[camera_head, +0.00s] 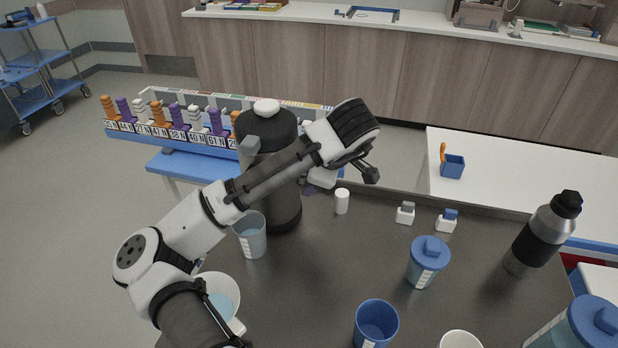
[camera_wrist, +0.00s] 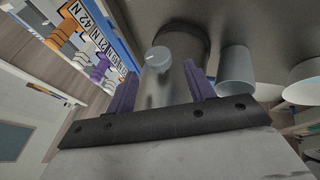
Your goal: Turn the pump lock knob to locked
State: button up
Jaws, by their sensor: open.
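A tall dark pump pot (camera_head: 283,205) stands at the counter's back left edge, with a white round cap (camera_head: 267,107) on top. My forearm crosses in front of it and hides part of its body. My gripper (camera_head: 310,188) is beside the pot's right side, partly hidden by my wrist. In the wrist view, my gripper (camera_wrist: 161,88) has its purple fingers spread apart, with nothing held. The pot's body (camera_wrist: 170,88) shows between and beyond them, with a white round knob (camera_wrist: 158,57) on it. I cannot make out its lock marking.
Blue-lidded cup (camera_head: 428,262), blue cup (camera_head: 376,323) and steel flask (camera_head: 543,235) stand farther right. The counter's middle is clear.

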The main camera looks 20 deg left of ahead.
jog(key=shift+x, duration=1.55)
jog(key=c, duration=1)
